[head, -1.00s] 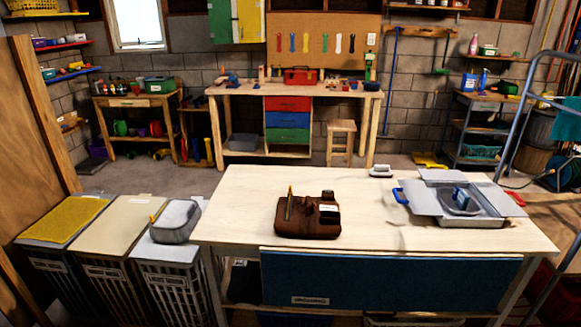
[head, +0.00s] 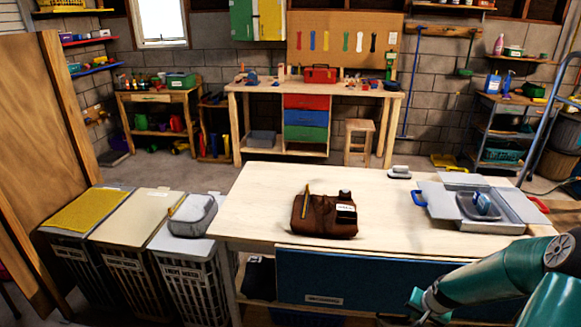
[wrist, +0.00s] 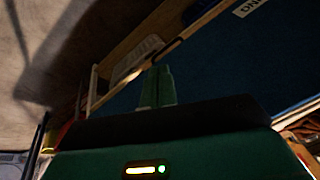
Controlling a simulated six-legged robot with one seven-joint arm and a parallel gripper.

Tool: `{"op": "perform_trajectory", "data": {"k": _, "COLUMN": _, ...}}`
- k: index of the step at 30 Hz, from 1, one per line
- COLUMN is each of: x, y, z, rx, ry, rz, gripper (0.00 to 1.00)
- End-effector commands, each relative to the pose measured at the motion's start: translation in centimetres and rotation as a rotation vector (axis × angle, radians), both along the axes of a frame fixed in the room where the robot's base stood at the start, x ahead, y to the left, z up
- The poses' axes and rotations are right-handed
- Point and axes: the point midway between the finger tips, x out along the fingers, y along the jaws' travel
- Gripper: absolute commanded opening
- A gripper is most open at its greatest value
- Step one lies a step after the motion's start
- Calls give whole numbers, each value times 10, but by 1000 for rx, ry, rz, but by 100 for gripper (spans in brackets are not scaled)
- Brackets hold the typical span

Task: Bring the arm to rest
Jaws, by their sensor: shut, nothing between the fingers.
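My teal arm (head: 505,268) reaches in from the lower right of the head view, in front of the light wooden table and below its top. Its far end is low, near the bottom edge of that view, and partly cut off. In the wrist view my gripper (wrist: 156,87) shows as green fingers close together, shut with nothing between them. Beyond the fingers, the wrist view shows a dark blue panel (wrist: 215,62) and the pale floor, dim and tilted.
The wooden table (head: 265,205) holds a brown bag (head: 322,217), an open grey case (head: 500,222) and a small brush-like thing (head: 399,172). A blue panel (head: 375,280) hangs on its front, close to my arm. Lidded hampers (head: 130,215) stand at the left.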

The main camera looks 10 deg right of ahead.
Motion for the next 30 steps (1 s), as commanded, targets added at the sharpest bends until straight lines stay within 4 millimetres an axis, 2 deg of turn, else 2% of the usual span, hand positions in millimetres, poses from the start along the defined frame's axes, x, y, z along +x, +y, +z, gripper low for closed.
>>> {"op": "perform_trajectory", "data": {"k": 1, "x": 3, "y": 10, "z": 20, "rx": -37, "ry": 13, "rz": 39, "gripper": 0}}
{"op": "perform_trajectory", "data": {"k": 3, "x": 3, "y": 23, "z": 44, "rx": -77, "ry": 34, "rz": 83, "gripper": 0}}
{"op": "perform_trajectory", "data": {"k": 8, "x": 1, "y": 57, "z": 98, "rx": -160, "ry": 67, "rz": 173, "gripper": 0}}
{"op": "perform_trajectory", "data": {"k": 14, "x": -12, "y": 104, "z": 164, "rx": -248, "ry": 80, "rz": 267, "gripper": 0}}
{"op": "perform_trajectory", "data": {"k": 21, "x": -42, "y": 164, "z": 234, "rx": -317, "ry": 53, "rz": 368, "gripper": 0}}
{"op": "perform_trajectory", "data": {"k": 26, "x": -72, "y": 203, "z": 272, "rx": -335, "ry": 16, "rz": 435, "gripper": 0}}
{"op": "perform_trajectory", "data": {"k": 30, "x": -104, "y": 235, "z": 299, "rx": -332, "ry": -29, "rz": 498, "gripper": 0}}
